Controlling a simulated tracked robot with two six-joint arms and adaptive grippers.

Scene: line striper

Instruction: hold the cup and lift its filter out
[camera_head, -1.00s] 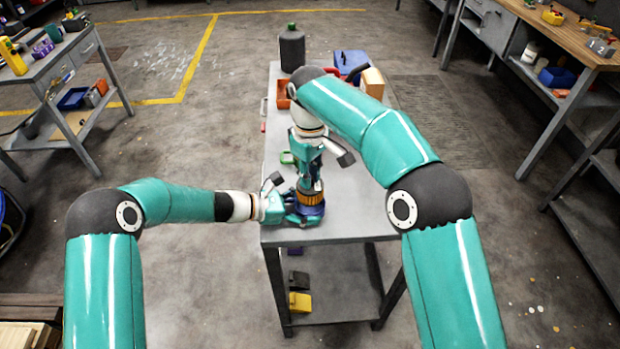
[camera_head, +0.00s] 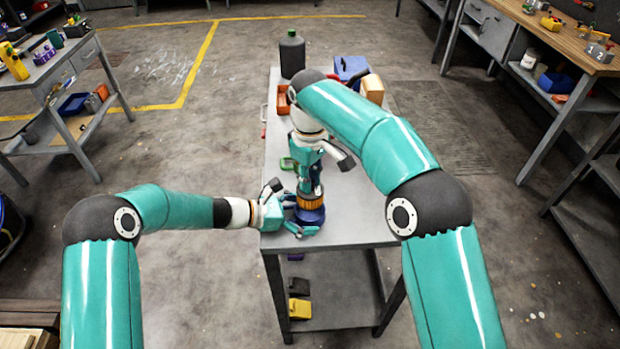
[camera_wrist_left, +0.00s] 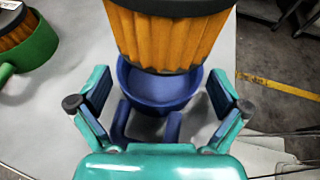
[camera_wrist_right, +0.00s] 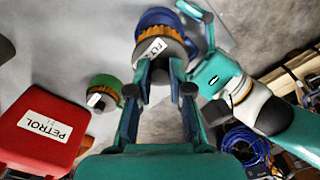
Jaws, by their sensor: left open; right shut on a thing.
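The blue cup (camera_head: 312,217) stands near the front of the grey table (camera_head: 350,225); its bowl (camera_wrist_left: 160,95) also shows in the left wrist view. The orange pleated filter (camera_head: 312,201) has a dark top and a white label. In the left wrist view the filter (camera_wrist_left: 170,38) is above the cup, with the cup's rim showing below it. My right gripper (camera_wrist_right: 162,78) comes down from above and is shut on the filter's top. My left gripper (camera_wrist_left: 160,108) is open beside the cup, with a finger on either side and visible gaps to both.
A green cup with its own filter (camera_wrist_right: 103,90) stands close by, with a red petrol container (camera_wrist_right: 40,130) near it. A dark bottle (camera_head: 292,55), an orange bin (camera_head: 283,100) and a blue box (camera_head: 350,68) stand at the table's far end. The table's front right is clear.

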